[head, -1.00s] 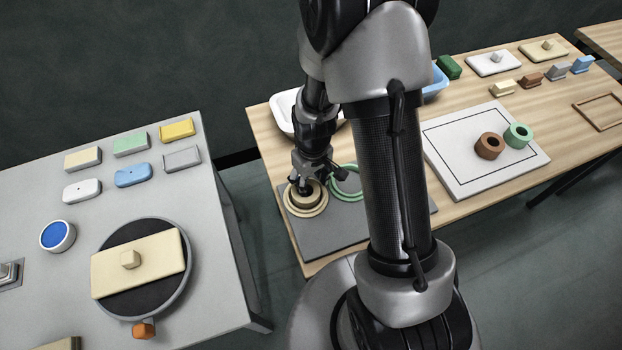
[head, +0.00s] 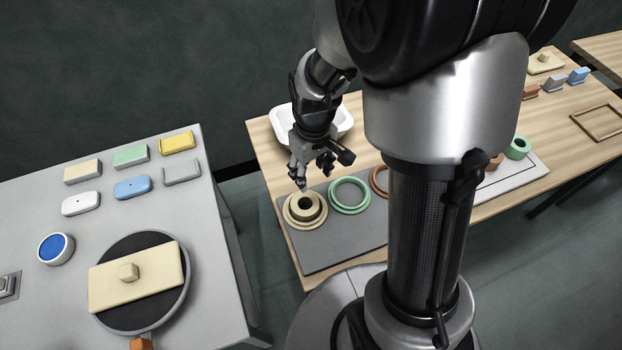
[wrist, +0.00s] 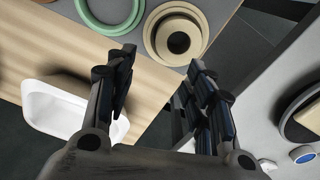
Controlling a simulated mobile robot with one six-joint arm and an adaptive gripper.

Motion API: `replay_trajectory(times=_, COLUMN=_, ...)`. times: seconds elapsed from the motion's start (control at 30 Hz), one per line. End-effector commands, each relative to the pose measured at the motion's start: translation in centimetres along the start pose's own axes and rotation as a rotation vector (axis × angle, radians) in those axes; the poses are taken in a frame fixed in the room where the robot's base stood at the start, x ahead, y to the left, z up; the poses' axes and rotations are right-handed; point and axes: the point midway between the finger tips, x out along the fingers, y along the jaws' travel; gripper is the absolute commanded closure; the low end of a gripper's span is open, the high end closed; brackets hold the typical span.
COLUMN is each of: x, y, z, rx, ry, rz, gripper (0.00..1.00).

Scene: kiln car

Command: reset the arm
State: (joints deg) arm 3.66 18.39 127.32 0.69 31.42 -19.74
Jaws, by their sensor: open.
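My gripper (head: 314,176) is open and empty in the head view, raised above the wooden table near the grey mat. In the wrist view my gripper (wrist: 160,75) shows its two fingers spread apart with nothing between them. Beyond the fingertips, a cream ring-shaped piece (head: 318,206) sits within a cream ring (head: 290,217) on the grey mat (head: 330,250). The cream piece also shows in the wrist view (wrist: 190,38), apart from the fingers.
A green ring (head: 335,203) and a brown ring (head: 374,184) lie on the mat. A white tray (head: 279,122) stands behind my gripper. The grey table at left holds several coloured blocks and a round dark turntable (head: 150,318). My arm hides part of the wooden table.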

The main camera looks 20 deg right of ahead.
Motion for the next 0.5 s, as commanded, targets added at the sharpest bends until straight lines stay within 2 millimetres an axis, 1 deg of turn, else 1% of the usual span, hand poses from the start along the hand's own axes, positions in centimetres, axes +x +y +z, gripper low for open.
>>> replay_trajectory(times=0.03, x=-0.40, y=0.02, z=-0.03, rx=0.000, ry=0.002, rz=0.001, gripper=0.51)
replay_trajectory(times=0.13, x=-0.78, y=0.01, z=0.01, rx=0.000, ry=0.000, rz=0.000, gripper=0.51)
replay_trajectory(times=0.5, x=-0.80, y=0.01, z=0.00, rx=0.000, ry=0.000, rz=0.000, gripper=0.51)
